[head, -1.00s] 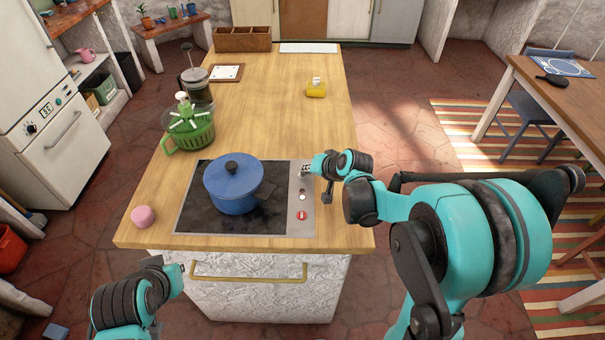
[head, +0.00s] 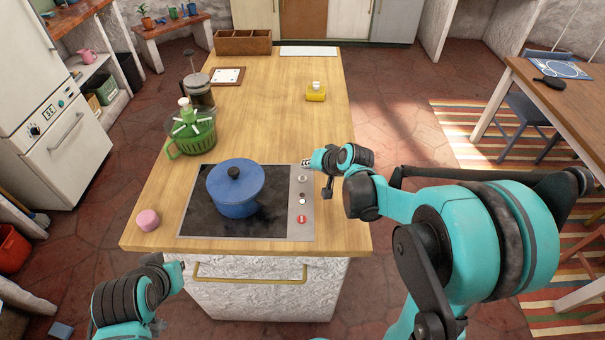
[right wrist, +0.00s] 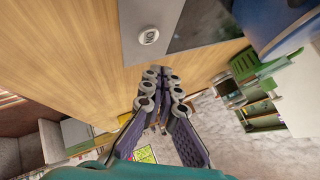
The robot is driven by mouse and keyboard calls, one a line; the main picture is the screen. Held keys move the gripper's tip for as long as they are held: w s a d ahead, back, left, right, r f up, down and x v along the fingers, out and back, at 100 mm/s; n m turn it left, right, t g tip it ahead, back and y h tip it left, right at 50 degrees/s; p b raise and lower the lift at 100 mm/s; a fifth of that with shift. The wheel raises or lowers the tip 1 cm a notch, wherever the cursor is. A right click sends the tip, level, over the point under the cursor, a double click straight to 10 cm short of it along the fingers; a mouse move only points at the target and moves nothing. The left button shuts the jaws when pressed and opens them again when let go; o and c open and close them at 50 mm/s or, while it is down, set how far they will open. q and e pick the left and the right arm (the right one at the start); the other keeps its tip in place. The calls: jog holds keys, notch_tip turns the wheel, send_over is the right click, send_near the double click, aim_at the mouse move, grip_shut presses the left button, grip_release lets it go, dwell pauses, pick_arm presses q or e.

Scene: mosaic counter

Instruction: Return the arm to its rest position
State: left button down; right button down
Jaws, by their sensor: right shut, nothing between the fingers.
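My right arm is teal and black and reaches in from the right in the head view. Its gripper (head: 307,162) is over the right edge of the cooktop (head: 195,213), by the far end of the control strip (head: 301,205). In the right wrist view the right gripper (right wrist: 160,70) has its purple-grey fingers together at the tips, with nothing between them.
A blue pot (head: 236,189) stands on the cooktop. A pink item (head: 148,219), green basket-like container (head: 192,136), French press (head: 198,92), yellow item (head: 316,93) and wooden box (head: 242,41) are on the counter (head: 265,115). The counter's middle is clear.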

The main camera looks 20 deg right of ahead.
jog(key=shift+r+p, duration=0.85)
jog(key=shift+r, duration=0.5)
jog(key=s+r+n+h, duration=0.1)
jog(key=s+n, duration=0.1)
jog(key=s, duration=1)
jog(key=s+a+r+n+g+h, duration=0.1)
jog(key=s+r+n+h, duration=0.1)
jog(key=s, duration=1)
jog(key=shift+s+r+n+g, duration=0.3)
jog(key=shift+s+n, duration=0.1)
jog(key=shift+n, duration=0.1)
